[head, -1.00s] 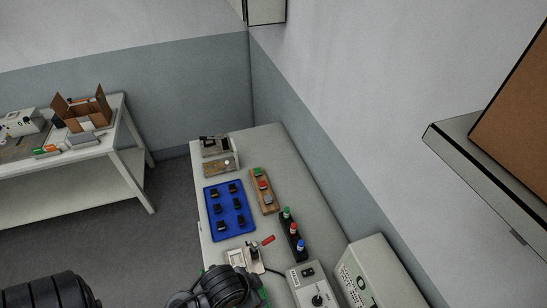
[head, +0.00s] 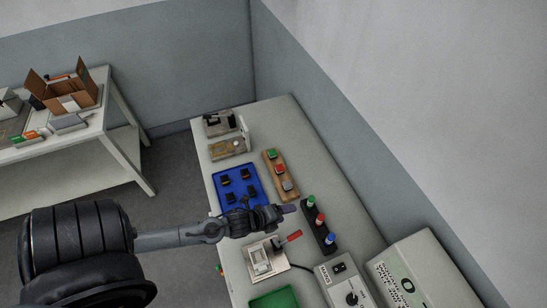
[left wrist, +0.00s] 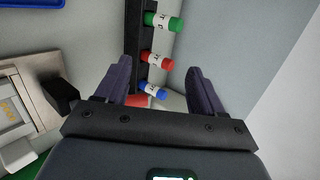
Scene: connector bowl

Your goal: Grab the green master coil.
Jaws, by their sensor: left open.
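The green master coil (head: 312,202) appears to be the green-ended cylinder with a white label at the far end of a black rack (head: 328,240). It also shows near the top of the left wrist view (left wrist: 163,21). Below it there, on the same rack, are a red cylinder (left wrist: 158,60) and a blue cylinder (left wrist: 153,90). My left gripper (head: 284,210) is over the table, left of the rack in the head view. In the left wrist view its fingers (left wrist: 160,85) are apart and empty, with the green cylinder beyond the tips. My right gripper is out of view.
A blue tray (head: 242,168) with black parts and a wooden block (head: 283,174) with green, red and grey pieces lie farther back. A fixture with a red handle (head: 263,258), a green tray (head: 274,301) and a grey control box (head: 343,285) are nearer. The wall borders the right side.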

